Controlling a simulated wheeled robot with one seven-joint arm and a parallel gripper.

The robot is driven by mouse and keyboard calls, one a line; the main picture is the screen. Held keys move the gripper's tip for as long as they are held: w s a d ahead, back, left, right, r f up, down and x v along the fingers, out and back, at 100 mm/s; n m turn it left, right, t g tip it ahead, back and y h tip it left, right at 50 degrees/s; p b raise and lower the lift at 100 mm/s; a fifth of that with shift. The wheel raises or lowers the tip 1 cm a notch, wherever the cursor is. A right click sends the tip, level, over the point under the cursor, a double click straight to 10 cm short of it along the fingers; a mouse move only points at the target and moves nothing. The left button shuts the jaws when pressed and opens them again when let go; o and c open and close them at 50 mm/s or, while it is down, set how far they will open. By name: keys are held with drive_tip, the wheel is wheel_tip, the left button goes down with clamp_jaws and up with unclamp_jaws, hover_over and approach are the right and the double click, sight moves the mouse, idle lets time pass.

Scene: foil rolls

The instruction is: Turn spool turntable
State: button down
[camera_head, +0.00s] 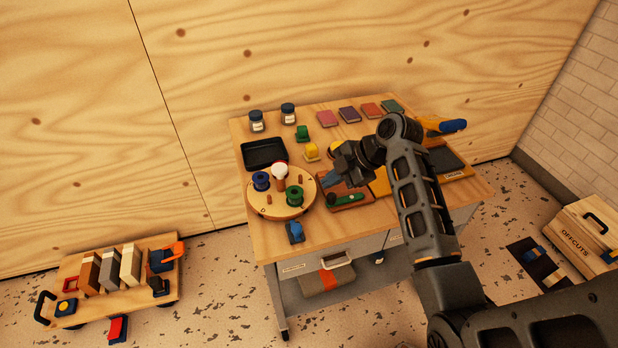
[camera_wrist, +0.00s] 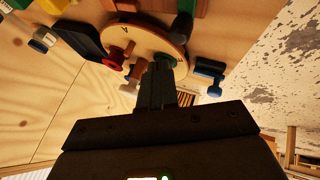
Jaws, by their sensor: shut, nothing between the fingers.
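The spool turntable (camera_head: 265,203) is a round, light wooden disc near the left front of the workbench. In the wrist view the disc (camera_wrist: 140,37) bears a dark letter mark. My gripper (camera_head: 327,181) is shut and empty at the disc's right side in the head view. In the wrist view its fingertips (camera_wrist: 157,72) are close to the green spool; I cannot tell whether they touch anything.
A black tray (camera_head: 264,153) lies behind the turntable, and a blue object (camera_head: 295,232) stands in front of it. A brown tray with a green tool (camera_head: 345,199) lies to the right. Jars, yellow and green blocks and coloured booklets occupy the back of the workbench (camera_head: 270,236).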

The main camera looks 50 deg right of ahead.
sight(310, 188)
drive_tip(key=x, duration=0.5)
drive_tip(key=shift+w+f, duration=0.1)
drive_tip(key=shift+w+d+p, duration=0.15)
drive_tip(key=shift+w+d, duration=0.1)
drive_tip(key=shift+w, duration=0.35)
drive_tip(key=shift+w+d+p, duration=0.1)
drive_tip(key=shift+w+d, duration=0.1)
drive_tip(key=shift+w, duration=0.4)
drive_tip(key=shift+w+d+p, duration=0.15)
drive_tip(key=shift+w+d, duration=0.1)
drive_tip(key=shift+w, duration=0.4)
